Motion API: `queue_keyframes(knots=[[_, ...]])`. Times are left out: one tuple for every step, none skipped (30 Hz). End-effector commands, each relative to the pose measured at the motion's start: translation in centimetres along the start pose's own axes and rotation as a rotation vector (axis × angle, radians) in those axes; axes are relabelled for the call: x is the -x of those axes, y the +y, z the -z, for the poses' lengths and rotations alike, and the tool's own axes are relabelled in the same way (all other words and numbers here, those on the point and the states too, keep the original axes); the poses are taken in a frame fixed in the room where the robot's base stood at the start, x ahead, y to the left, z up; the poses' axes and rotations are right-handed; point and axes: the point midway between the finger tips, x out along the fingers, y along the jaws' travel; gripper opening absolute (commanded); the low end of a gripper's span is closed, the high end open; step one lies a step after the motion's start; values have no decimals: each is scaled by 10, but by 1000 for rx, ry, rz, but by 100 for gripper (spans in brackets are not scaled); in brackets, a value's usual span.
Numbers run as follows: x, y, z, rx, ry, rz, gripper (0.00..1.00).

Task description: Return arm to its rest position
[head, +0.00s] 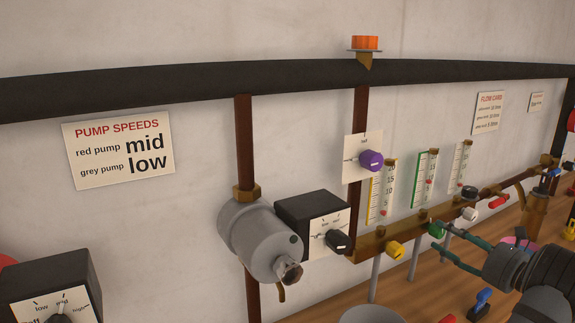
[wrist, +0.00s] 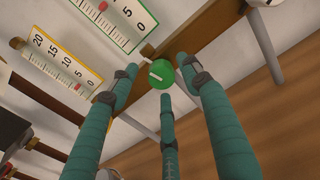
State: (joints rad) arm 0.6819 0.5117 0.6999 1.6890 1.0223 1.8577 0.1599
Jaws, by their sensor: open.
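My gripper (head: 462,242) is at the right in the head view, its teal fingers reaching left toward the green knob (head: 436,230) on the brass manifold. In the wrist view my gripper (wrist: 166,95) shows three teal fingers spread apart and open. The green knob (wrist: 162,74) sits just beyond the fingertips, between them; I cannot tell whether any finger touches it. Nothing is held. My arm's dark wrist (head: 530,268) shows at the lower right of the head view.
A yellow knob (head: 395,249), a white knob (head: 469,213) and flow gauges (head: 425,178) are close by on the manifold (head: 372,247). A grey pump (head: 258,238) stands left. A blue-handled valve (head: 482,299) and a grey round vessel (head: 370,314) are below.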

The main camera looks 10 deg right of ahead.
Motion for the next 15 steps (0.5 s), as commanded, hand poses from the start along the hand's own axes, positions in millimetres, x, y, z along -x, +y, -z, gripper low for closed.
queue_keyframes(knots=[[-12, 1, 0, 0, 1, -4, 48], [-17, 1, 0, 1, 0, -3, 48], [-25, 1, 1, 0, 1, -3, 48], [-24, -1, -4, -26, 0, 1, 48], [-23, -1, -6, -60, 0, 3, 48], [-22, -1, -6, -97, 0, 3, 48], [-22, -1, -6, -123, 1, 2, 48], [-23, -1, -5, -146, 1, 1, 48], [-23, 0, -4, -173, 1, 1, 48], [-18, -2, 0, -167, 0, 4, 48], [-15, -2, 1, -165, 0, 4, 48], [-12, -1, 1, -165, 1, 3, 48], [-10, -1, 1, -166, 0, 2, 48], [-9, -1, 1, -166, 0, 2, 48], [-8, -1, 1, -166, 0, 1, 48]])
